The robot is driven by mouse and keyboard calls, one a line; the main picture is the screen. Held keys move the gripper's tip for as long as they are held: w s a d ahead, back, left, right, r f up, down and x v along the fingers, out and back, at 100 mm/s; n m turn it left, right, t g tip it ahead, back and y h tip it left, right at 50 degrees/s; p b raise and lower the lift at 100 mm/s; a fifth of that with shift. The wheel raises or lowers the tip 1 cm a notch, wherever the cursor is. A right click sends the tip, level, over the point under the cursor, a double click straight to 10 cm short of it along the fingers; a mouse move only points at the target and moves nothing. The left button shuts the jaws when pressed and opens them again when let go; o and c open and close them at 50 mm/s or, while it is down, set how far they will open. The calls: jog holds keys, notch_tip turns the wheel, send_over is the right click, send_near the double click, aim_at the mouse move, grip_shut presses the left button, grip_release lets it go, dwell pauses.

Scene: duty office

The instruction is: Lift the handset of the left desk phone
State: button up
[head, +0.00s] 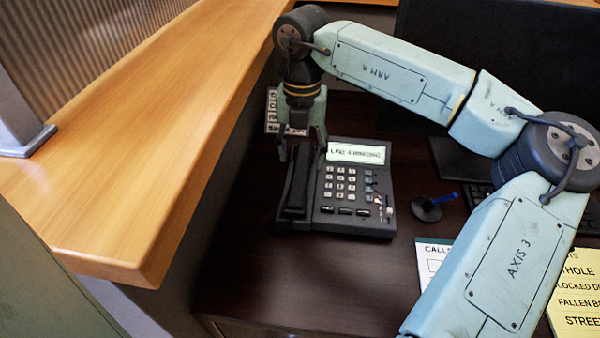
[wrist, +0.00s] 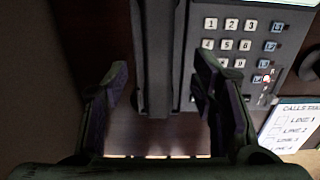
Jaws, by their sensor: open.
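A dark desk phone (head: 357,217) with a lit display and a keypad stands on the dark desk. Its black handset (head: 296,185) lies in the cradle along the phone's left side. In the wrist view the handset (wrist: 153,60) runs up the middle, with the phone keypad (wrist: 228,45) to its right. My gripper (head: 302,149) points down over the far part of the handset. It is open, and in the wrist view its two fingers (wrist: 161,70) are on either side of the handset, with gaps visible. The depth of the fingers beside the handset is hard to tell.
A wooden ledge (head: 150,120) rises close to the phone's left. A pen in a holder (head: 428,208) stands right of the phone. A call sheet (head: 432,256), yellow notes (head: 578,300) and a dark monitor (head: 490,60) are further right. The desk in front of the phone is clear.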

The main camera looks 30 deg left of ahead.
aim_at(300, 171)
jog(key=shift+s+f+p, duration=0.15)
jog(key=shift+f+p, duration=0.3)
jog(key=shift+f, duration=0.95)
jog(key=shift+s+f+p, duration=0.15)
jog(key=shift+f+p, duration=0.25)
jog(key=shift+f, duration=0.95)
jog(key=shift+c, duration=0.3)
